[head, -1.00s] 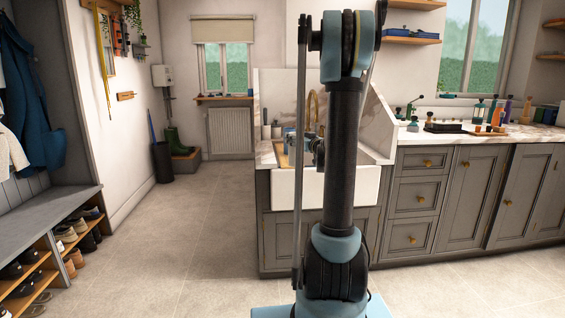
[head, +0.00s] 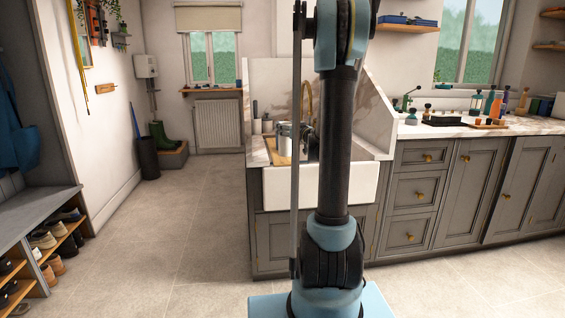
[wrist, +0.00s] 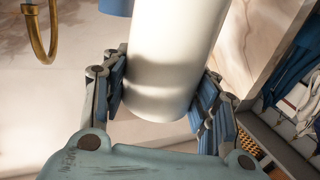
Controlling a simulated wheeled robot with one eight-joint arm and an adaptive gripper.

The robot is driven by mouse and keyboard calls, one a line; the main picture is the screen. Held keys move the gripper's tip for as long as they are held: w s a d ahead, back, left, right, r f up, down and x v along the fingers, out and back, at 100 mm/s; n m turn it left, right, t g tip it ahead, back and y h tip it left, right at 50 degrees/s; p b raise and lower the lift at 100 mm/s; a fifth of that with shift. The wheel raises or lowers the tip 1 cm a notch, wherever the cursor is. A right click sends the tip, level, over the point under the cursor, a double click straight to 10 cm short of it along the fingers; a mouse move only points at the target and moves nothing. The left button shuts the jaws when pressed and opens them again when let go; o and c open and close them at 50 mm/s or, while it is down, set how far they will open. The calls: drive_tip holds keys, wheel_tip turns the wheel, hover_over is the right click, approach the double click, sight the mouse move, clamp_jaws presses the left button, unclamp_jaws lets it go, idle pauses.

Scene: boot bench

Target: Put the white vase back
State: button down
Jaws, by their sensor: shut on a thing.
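The white vase (wrist: 172,45) fills the middle of the wrist view as a smooth, pale cylinder with a rounded lower end. My gripper (wrist: 160,92) is shut on it, with one blue-padded finger on each side. The vase's upper end is out of the wrist view. In the head view, a pale cylinder by the sink (head: 284,138), beside my arm, looks like the held vase, but it is small there. My arm's column hides most of my gripper in the head view.
A brass tap (wrist: 38,35) is at the upper left of the wrist view; it also rises behind the sink (head: 278,186) in the head view. Bottles and a tray (head: 485,122) stand on the right counter. The floor on the left is clear, past the shoe bench (head: 30,222).

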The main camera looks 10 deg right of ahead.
drive_tip(key=w+r, duration=0.5)
drive_tip(key=w, duration=0.1)
wheel_tip(320, 180, down, 9)
drive_tip(key=shift+w+a+f, duration=0.15)
drive_tip(key=shift+a, duration=0.05)
idle(0.4)
drive_tip(key=c, duration=0.6)
unclamp_jaws()
